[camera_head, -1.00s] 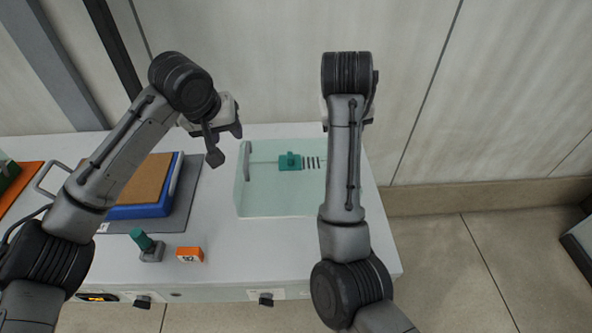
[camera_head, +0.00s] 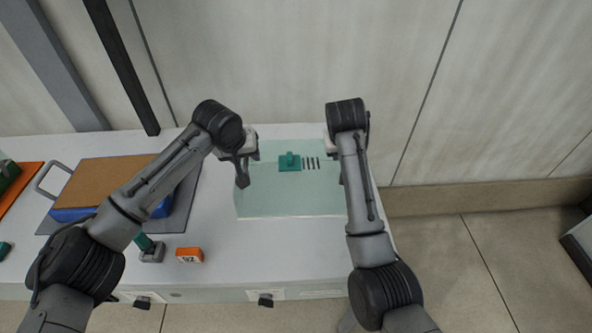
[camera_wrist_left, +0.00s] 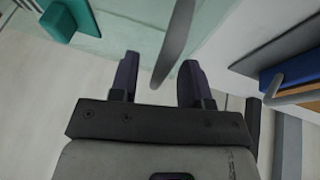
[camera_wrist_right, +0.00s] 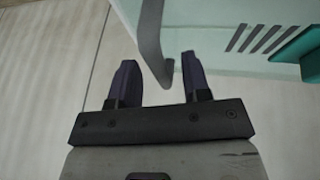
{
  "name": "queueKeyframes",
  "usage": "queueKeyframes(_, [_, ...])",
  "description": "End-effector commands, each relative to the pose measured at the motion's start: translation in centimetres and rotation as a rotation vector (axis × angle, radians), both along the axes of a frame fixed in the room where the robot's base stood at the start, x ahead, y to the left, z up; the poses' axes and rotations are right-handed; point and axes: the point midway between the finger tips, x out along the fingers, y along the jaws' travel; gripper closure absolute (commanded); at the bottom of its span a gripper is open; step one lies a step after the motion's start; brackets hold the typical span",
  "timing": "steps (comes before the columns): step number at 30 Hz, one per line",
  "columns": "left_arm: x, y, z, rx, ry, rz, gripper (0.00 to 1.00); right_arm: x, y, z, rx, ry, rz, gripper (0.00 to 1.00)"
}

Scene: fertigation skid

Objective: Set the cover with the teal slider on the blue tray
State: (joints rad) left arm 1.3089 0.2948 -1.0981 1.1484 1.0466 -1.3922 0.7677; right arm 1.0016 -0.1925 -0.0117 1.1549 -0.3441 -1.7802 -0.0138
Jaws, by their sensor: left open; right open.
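The clear pale-green cover (camera_head: 290,202) stands on the white bench, with its teal slider (camera_head: 289,161) beside several dark slots. My left gripper (camera_head: 242,172) is open at the cover's left end. In the left wrist view the grey left handle (camera_wrist_left: 174,45) reaches between its fingers without being clamped. My right gripper (camera_wrist_right: 160,75) is open at the right end, mostly hidden behind its arm in the head view. In the right wrist view the right handle (camera_wrist_right: 150,45) ends between its fingertips. The blue tray (camera_head: 72,215) lies left with a brown top, partly hidden by my left arm.
A grey mat (camera_head: 182,208) lies under the tray. An orange block with a label (camera_head: 189,255) and a teal-topped grey fitting (camera_head: 151,253) stand near the front edge. An orange mat (camera_head: 22,187) is at far left. The bench between cover and front edge is clear.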

Motion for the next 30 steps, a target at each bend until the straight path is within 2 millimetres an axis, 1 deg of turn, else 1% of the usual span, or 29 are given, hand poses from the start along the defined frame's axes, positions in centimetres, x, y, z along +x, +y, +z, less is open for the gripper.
queueKeyframes(6, [0.38, -0.14, -0.89, 0.001, 0.0, 0.0, 0.57, 0.37, -0.18, -0.92, 0.001, 0.001, 0.0, 0.56])
queueKeyframes(17, [0.43, -0.16, -1.0, 0.001, 0.0, 0.0, 0.58, 0.41, -0.2, -1.01, 0.0, 0.0, 0.0, 0.57])
queueKeyframes(30, [0.43, -0.16, -0.97, 0.001, 0.0, 0.0, 1.0, 0.41, -0.18, -0.97, 0.0, 0.0, 0.0, 0.99])
